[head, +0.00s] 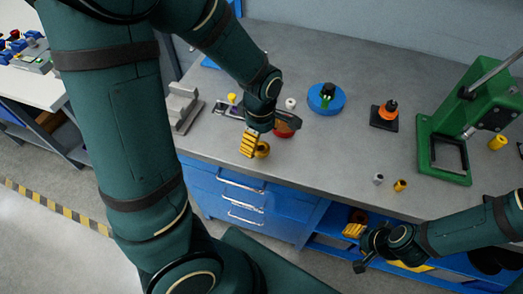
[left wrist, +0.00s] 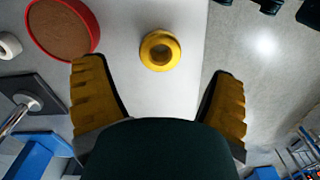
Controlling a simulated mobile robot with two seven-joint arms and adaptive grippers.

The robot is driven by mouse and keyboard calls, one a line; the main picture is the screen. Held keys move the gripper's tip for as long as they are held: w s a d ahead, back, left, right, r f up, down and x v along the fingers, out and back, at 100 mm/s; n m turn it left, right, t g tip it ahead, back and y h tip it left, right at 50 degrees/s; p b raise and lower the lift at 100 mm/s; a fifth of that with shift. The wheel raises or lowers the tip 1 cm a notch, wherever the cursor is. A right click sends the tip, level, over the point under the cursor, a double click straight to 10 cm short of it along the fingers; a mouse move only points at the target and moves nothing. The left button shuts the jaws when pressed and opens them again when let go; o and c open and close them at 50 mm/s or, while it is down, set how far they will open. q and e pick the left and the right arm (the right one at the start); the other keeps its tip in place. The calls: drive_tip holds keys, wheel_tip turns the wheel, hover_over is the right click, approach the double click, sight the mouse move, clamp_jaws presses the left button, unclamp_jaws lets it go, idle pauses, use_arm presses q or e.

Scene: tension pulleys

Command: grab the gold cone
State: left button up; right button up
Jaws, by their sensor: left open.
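The gold cone (head: 263,150) stands on the grey bench near its front edge, partly hidden by my left gripper (head: 254,146) in the head view. In the left wrist view the gold cone (left wrist: 160,50) shows from above as a round gold shape with a raised ring. My left gripper (left wrist: 159,69) is open, its yellow ridged fingers wide apart, with the cone between and just beyond the fingertips. The cone appears untouched. My right gripper (head: 356,244) is low at the bench front on the right, and its jaws are unclear.
A red-rimmed round dish (left wrist: 62,27) lies left of the cone in the wrist view. A blue round base (head: 326,99), an orange cone stack (head: 386,112) and a green press (head: 445,150) stand farther right. A small gold cup (head: 400,185) is near the front edge.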

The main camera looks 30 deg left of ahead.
sight(261, 149)
use_arm(q)
wheel_tip(261, 149, down, 5)
drive_tip(key=shift+f+b, duration=0.1)
drive_tip(key=shift+b, duration=0.7)
drive_tip(key=c, duration=1.3)
